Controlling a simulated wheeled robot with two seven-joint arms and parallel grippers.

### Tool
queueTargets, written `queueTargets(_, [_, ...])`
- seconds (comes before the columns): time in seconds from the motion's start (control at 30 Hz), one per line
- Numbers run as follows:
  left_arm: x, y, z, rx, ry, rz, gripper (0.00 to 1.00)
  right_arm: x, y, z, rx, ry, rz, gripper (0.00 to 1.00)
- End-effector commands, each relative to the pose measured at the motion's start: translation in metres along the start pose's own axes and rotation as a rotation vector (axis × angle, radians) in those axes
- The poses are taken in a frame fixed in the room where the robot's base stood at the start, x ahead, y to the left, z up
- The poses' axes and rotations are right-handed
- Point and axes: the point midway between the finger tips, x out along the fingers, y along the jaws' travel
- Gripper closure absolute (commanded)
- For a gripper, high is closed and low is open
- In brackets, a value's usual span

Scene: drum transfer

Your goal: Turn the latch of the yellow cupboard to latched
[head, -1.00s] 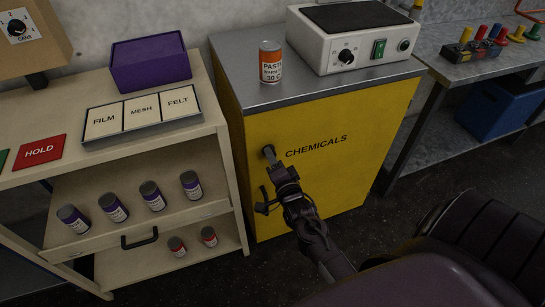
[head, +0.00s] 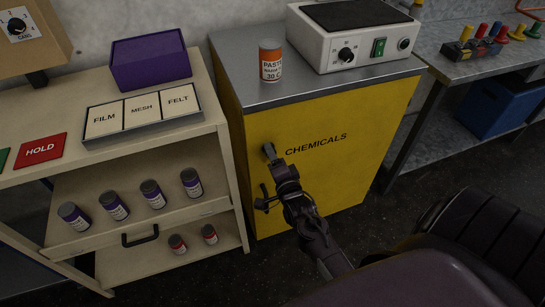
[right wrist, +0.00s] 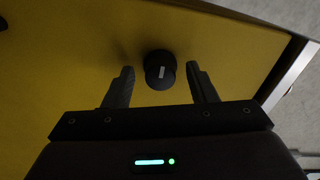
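The yellow cupboard (head: 340,180) marked CHEMICALS stands in the middle of the head view. Its latch (head: 269,150) is a small dark round knob at the upper left of the front, partly hidden by my right gripper (head: 274,160). In the right wrist view, the latch knob (right wrist: 160,68) with a short pale mark lies between the two fingertips of my right gripper (right wrist: 160,78). The fingers are open, with a gap on each side of the knob. The pale mark runs nearly upright in that view. My left gripper is not in view.
An orange-labelled paste can (head: 271,62) and a white device (head: 355,40) stand on the cupboard's grey top (head: 235,70). A beige shelf unit (head: 228,175) with several small jars stands close on the left. A metal bench (head: 460,75) is at the right.

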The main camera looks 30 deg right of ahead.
Motion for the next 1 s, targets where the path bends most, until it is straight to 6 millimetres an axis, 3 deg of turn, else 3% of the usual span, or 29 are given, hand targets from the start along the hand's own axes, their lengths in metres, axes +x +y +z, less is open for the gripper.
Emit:
queueTargets(0.27, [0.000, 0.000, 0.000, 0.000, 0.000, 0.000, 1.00, -0.004, 0.001, 0.000, -0.001, -0.001, 0.001, 0.48])
queueTargets(0.7, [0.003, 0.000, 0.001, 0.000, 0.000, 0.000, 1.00, -0.070, 0.001, 0.000, 0.000, 0.000, 0.002, 0.48])
queueTargets(1.0, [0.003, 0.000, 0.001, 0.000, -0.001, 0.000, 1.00, -0.078, 0.000, 0.000, 0.000, 0.000, 0.000, 0.48])
